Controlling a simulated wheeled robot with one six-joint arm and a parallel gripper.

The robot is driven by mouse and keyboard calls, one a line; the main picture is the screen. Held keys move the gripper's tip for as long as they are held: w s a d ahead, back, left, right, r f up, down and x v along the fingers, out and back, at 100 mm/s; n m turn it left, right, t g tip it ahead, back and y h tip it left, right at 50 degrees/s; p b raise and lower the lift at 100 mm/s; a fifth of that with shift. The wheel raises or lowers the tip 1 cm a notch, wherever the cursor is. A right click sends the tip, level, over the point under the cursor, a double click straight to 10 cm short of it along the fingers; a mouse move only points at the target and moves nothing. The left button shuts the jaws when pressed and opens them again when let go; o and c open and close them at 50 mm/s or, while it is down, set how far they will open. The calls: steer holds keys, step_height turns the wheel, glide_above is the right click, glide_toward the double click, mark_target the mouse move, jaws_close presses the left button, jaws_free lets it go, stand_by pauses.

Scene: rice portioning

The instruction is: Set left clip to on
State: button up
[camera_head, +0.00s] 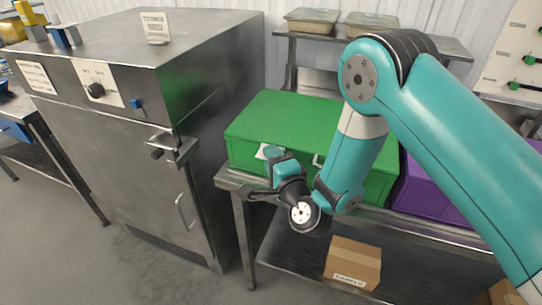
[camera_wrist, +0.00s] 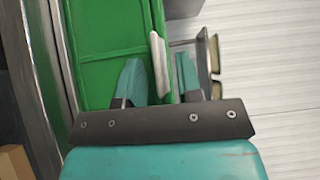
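A large green box (camera_head: 290,115) stands on a metal table. Its left clip (camera_head: 266,151) is a pale piece on the front side, partly hidden by my gripper. A second pale clip (camera_head: 318,161) sits further right on the same front. My gripper (camera_head: 268,175) is at the left part of the box front. In the wrist view, my gripper (camera_wrist: 160,75) has its two teal fingers apart. The pale left clip (camera_wrist: 159,62) stands in the gap between the fingertips, and green box wall (camera_wrist: 105,45) fills the left. I cannot tell whether the fingers touch the clip.
A steel cabinet (camera_head: 110,140) with handles stands to the left. A purple box (camera_head: 430,190) is right of the green one, partly behind my arm. A cardboard box (camera_head: 353,262) lies on the lower shelf. Trays (camera_head: 312,20) sit on a shelf behind.

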steer(key=shift+s+a, duration=0.1)
steer(key=shift+a, duration=0.15)
steer(key=shift+c, duration=0.7)
steer(key=shift+a, duration=0.15)
jaws_close()
steer(key=f+b, duration=0.1)
steer(key=b, duration=0.3)
steer(key=shift+f+n+t+y+b, duration=0.1)
steer(key=shift+n+t+y+b, duration=0.2)
steer(key=shift+n+y+b, duration=0.1)
steer(key=n+t+b, duration=0.1)
steer(key=b, duration=0.5)
steer(key=f+n+y+b, duration=0.1)
steer(key=n+b, duration=0.1)
steer(key=b, duration=0.5)
steer(key=shift+w+t+y, duration=0.2)
steer(key=shift+t+y, duration=0.1)
steer(key=shift+t, duration=0.1)
steer(key=shift+r+b, duration=0.2)
steer(key=shift+b, duration=0.1)
steer(key=shift+r, duration=0.1)
